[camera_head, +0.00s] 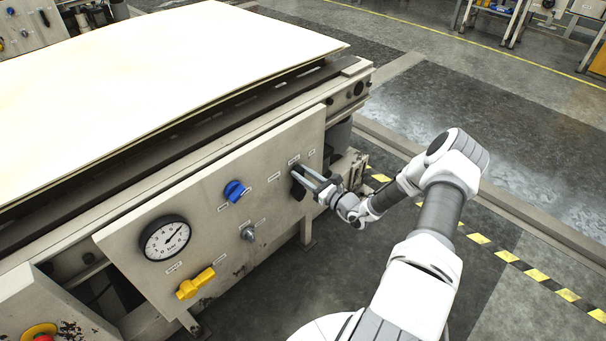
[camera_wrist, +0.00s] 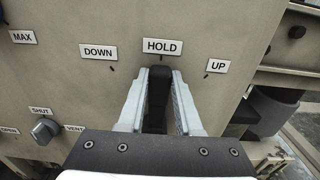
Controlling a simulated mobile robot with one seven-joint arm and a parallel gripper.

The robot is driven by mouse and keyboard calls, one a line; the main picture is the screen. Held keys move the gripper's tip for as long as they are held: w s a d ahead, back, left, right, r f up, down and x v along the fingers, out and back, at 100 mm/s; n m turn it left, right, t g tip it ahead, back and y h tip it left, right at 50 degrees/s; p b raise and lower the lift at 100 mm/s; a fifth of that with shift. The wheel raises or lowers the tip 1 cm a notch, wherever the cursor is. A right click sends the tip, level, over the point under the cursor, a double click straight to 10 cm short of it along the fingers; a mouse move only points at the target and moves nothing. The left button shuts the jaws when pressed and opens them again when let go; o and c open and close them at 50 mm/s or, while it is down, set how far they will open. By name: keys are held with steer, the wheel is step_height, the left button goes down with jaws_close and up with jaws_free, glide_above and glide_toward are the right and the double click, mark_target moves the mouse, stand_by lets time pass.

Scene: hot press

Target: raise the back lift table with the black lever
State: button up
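The black lever (camera_head: 298,186) is on the right end of the slanted control panel, partly hidden by my gripper. In the wrist view the black lever (camera_wrist: 158,86) stands upright under the HOLD label (camera_wrist: 163,47), between DOWN (camera_wrist: 98,52) on the left and UP (camera_wrist: 217,66) on the right. My gripper (camera_head: 312,180) is at the lever, and its two fingers (camera_wrist: 159,92) are on either side of it. I cannot tell whether they press on it. A large pale sheet (camera_head: 150,65) lies on top of the machine; I cannot tell which part is the back lift table.
The panel also has a blue knob (camera_head: 235,191), a grey knob (camera_head: 248,233), a yellow handle (camera_head: 196,284) and a round gauge (camera_head: 165,239). A red button (camera_head: 42,336) is at the lower left. Floor to the right is open, with yellow-black tape (camera_head: 537,275).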

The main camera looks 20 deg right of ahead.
jaws_close()
stand_by(0.9)
